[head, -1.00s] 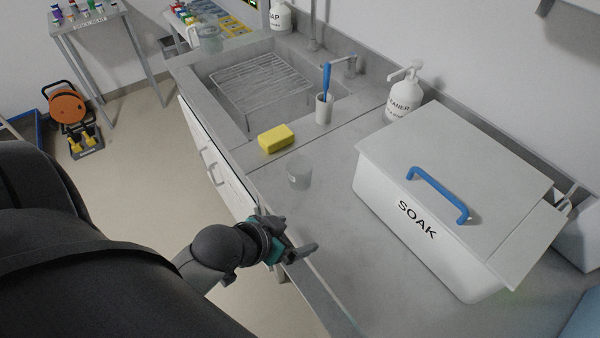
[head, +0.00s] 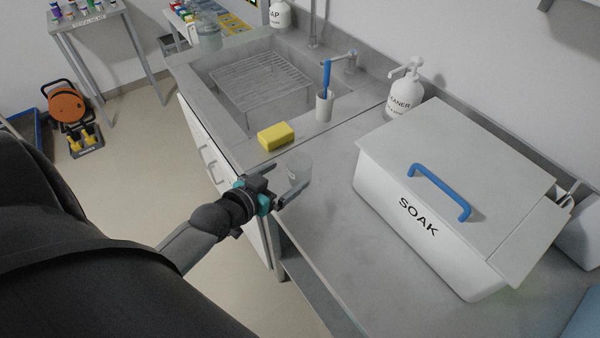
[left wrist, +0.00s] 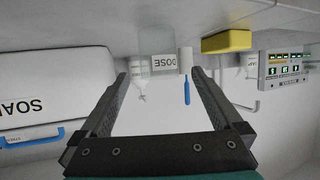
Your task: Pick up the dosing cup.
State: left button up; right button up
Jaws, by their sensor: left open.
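The dosing cup (head: 299,166) is a small, clear grey cup standing upright on the grey counter, near its front edge, to the right of the yellow sponge. In the left wrist view, which is upside down, the cup (left wrist: 160,45) shows with its DOSE label ahead between the fingers. My left gripper (head: 292,184) is open and low over the counter edge, its fingertips at the near side of the cup. I cannot tell whether a finger touches it. My right gripper is not in view.
The yellow sponge (head: 276,136) and a holder (head: 324,106) with a blue-handled brush stand by the sink (head: 222,115). The white SOAK box (head: 400,220) with a blue handle is to the right. The cleaner bottle (head: 405,95) is behind. Counter in front of the box is clear.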

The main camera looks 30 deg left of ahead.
aim_at(306, 162)
pick_arm(q)
jog(key=shift+b+x, duration=0.8)
jog(key=shift+x, duration=3.95)
jog(key=shift+d+r, duration=0.1)
jog(key=shift+c, duration=0.2)
jog(key=c, duration=1.3)
jog(key=shift+r, duration=0.1)
